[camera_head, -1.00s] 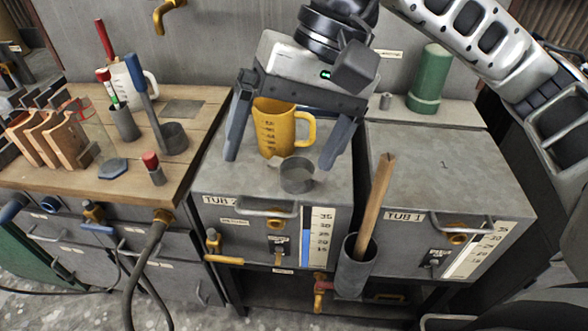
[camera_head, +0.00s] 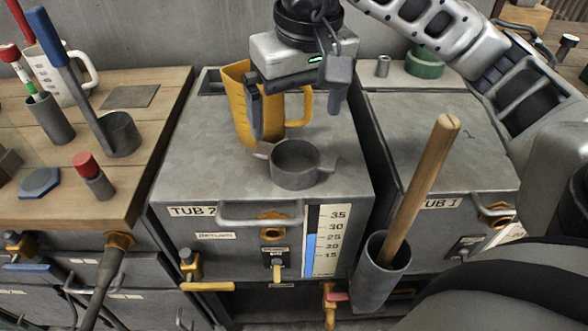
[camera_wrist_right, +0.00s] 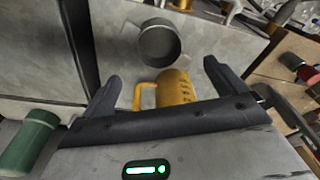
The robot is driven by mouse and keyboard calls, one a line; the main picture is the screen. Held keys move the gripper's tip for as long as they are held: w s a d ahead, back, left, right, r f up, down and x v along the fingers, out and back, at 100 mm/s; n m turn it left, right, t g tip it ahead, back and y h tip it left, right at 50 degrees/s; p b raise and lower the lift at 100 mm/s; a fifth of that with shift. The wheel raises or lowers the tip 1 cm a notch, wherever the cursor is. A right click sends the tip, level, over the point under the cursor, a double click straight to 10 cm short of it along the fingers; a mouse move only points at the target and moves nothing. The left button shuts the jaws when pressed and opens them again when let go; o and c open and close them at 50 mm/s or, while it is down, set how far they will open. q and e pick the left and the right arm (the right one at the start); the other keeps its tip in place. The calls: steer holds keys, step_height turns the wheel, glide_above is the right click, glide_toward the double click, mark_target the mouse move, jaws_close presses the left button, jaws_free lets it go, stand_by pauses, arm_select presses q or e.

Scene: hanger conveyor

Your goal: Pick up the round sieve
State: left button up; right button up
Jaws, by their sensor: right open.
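The round sieve (camera_head: 295,166) looks like a short grey round cup with small side tabs. It sits on the lid of Tub 2 (camera_head: 215,160), near the front, and also shows in the right wrist view (camera_wrist_right: 158,45). My right gripper (camera_head: 296,118) is open and empty above the lid, behind the sieve in the head view. In the right wrist view its fingertips (camera_wrist_right: 161,74) point toward the sieve, which lies beyond them, apart. My left gripper is not in view.
A yellow measuring jug (camera_head: 238,105) stands on the lid behind the sieve, close to the right gripper's fingers. A grey holder (camera_head: 376,278) with a wooden-handled tool (camera_head: 425,185) is at the tub's front right. A wooden bench (camera_head: 165,105) with tools stands left.

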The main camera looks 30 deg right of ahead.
glide_above(294, 168)
steer(key=f, duration=0.4)
steer(key=shift+s+a+f, duration=0.1)
steer(key=shift+s+f, duration=0.1)
steer(key=shift+s, duration=0.15)
step_height(294, 168, down, 4)
steer(key=shift+f, duration=0.15)
steer(key=shift+w+f, duration=0.15)
steer(key=shift+f, duration=0.3)
steer(key=c, duration=1.3)
